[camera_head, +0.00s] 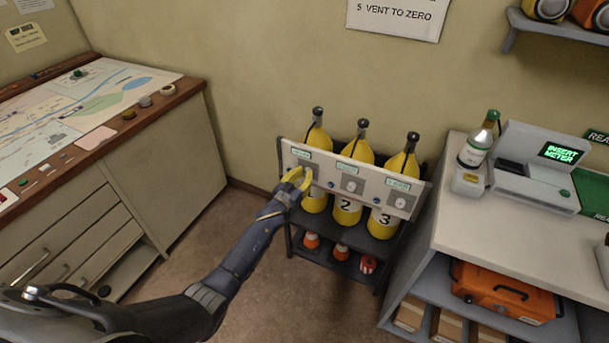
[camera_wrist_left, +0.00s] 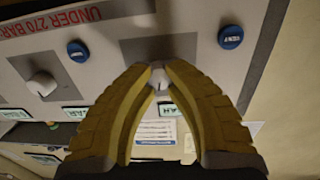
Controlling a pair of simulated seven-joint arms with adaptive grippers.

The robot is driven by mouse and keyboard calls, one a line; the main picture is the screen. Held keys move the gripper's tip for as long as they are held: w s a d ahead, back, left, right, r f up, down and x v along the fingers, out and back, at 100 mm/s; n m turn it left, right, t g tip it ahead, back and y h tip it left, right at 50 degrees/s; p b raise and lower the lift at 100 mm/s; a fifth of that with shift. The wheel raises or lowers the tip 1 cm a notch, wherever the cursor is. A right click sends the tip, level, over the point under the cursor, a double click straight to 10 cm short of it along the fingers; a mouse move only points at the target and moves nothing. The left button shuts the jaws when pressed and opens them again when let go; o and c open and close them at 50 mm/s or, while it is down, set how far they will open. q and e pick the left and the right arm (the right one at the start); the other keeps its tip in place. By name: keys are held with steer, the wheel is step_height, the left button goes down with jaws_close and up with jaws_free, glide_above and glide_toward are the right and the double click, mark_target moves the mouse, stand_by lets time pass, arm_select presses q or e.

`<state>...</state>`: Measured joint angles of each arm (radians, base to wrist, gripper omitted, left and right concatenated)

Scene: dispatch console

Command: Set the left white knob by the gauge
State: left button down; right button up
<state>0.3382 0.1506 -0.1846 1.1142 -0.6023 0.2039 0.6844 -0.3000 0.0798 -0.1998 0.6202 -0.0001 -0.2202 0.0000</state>
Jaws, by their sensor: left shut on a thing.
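A pale panel (camera_head: 325,166) with white knobs stands in front of three yellow cylinders. My left gripper (camera_head: 300,179) is at the panel's left end, over the left white knob. In the left wrist view the yellow fingers (camera_wrist_left: 159,72) are shut on the left white knob (camera_wrist_left: 159,79), one finger on each side. Only a small part of the knob shows between the tips, so I cannot tell its setting. The middle white knob (camera_head: 352,186) and right white knob (camera_head: 400,203) are free. No gauge reading is legible. My right gripper is not in view.
Blue buttons sit beside the knobs, one marked VENT (camera_wrist_left: 231,36) and another (camera_wrist_left: 77,50). A counter (camera_head: 520,225) with a bottle (camera_head: 474,150) and a meter console (camera_head: 535,165) stands at right. A map desk (camera_head: 75,115) is at left. Open floor lies between.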

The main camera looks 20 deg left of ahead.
arm_select(q)
steer(key=m, duration=0.5)
steer(key=shift+w+r, duration=0.1)
steer(key=shift+r, duration=0.15)
steer(key=shift+r+m+y, duration=0.1)
steer(key=shift+m+y, duration=0.2)
steer(key=shift+m, duration=1.8)
steer(key=shift+d, duration=0.1)
steer(key=c, duration=1.1)
jaws_free()
steer(key=shift+f, duration=0.2)
steer(key=s, duration=0.4)
steer(key=s+a, duration=0.1)
steer(key=s, duration=0.3)
steer(key=s+a, duration=0.1)
steer(key=s, duration=0.3)
steer(key=shift+a+r, duration=0.15)
steer(key=shift+r, duration=0.15)
steer(key=shift+f, duration=0.1)
